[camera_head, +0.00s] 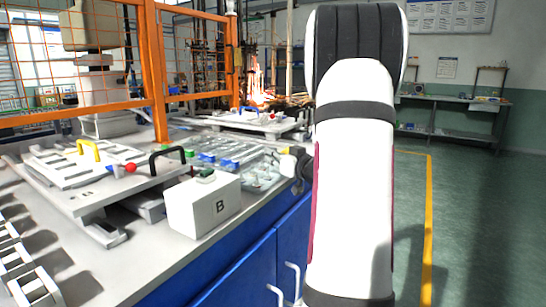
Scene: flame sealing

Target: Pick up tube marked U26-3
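Several clear tube-like pieces (262,178) lie on the bench beyond the white box, with small blue and green parts around them. No marking U26-3 can be read at this size, so I cannot tell which tube is the named one. My gripper (292,166) shows only in part at the left edge of my white arm, over the bench's right edge near the clear pieces. Its fingertips are hidden or too small to make out. I cannot tell whether it holds anything.
A white box marked B (203,205) stands on the bench's front edge. An orange mesh fence (157,70) rises behind. Floor (480,220) at right is clear.

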